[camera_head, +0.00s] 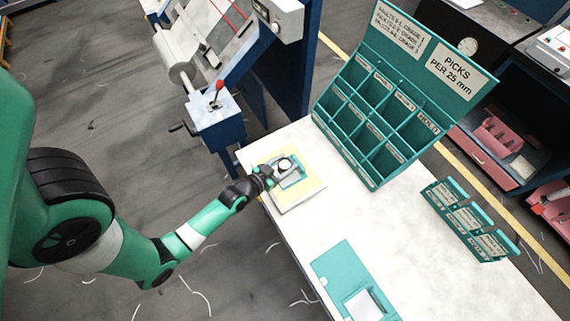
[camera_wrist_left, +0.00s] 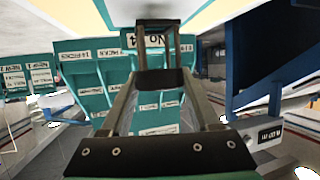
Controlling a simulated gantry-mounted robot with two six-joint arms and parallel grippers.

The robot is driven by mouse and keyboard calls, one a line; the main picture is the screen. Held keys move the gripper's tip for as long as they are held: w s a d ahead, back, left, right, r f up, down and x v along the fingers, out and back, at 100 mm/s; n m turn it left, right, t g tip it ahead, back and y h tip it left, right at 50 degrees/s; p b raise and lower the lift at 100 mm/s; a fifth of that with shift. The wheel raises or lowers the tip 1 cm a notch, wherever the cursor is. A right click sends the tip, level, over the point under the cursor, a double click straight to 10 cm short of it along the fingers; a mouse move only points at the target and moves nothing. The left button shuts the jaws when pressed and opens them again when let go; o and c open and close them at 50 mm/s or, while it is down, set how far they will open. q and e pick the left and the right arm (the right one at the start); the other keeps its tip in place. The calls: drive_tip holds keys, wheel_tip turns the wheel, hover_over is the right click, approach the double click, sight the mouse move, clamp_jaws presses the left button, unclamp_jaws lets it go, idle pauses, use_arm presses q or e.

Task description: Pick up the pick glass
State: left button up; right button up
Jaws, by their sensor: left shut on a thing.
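The pick glass (camera_head: 292,178) is a small teal frame with a pale round lens at its top. It is on or just over the cream-yellow pad (camera_head: 312,190) at the left end of the white table. My left gripper (camera_head: 272,174) reaches it from the left and is shut on it; the dark fingers hide part of it. In the left wrist view the fingertips (camera_wrist_left: 158,24) come together near the top edge, close to the pale pad. I cannot tell whether the glass touches the pad. My right gripper is not in view.
A teal sorting rack (camera_head: 375,125) with labelled compartments stands behind the pad. A small teal labelled holder (camera_head: 468,220) is at the right. A teal board with a white window (camera_head: 340,268) lies at the front. A blue machine (camera_head: 222,122) stands left of the table. The table middle is clear.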

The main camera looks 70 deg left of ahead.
sight(285, 167)
use_arm(q)
drive_tip(key=r, duration=0.1)
drive_tip(key=d+r+p, duration=0.1)
drive_tip(key=r+p, duration=0.1)
drive_tip(key=r, duration=0.1)
drive_tip(key=shift+s+d, duration=0.2)
drive_tip(key=shift+s, duration=0.05)
drive_tip(key=s+d+r+p, duration=0.1)
drive_tip(key=s+d+r, duration=0.1)
drive_tip(key=d+r, duration=0.2)
drive_tip(key=s+d+r+p, duration=0.2)
drive_tip(key=s+d+r, duration=0.1)
drive_tip(key=d, duration=0.4)
drive_tip(key=shift+s+r, duration=0.35)
drive_tip(key=shift+d, duration=0.15)
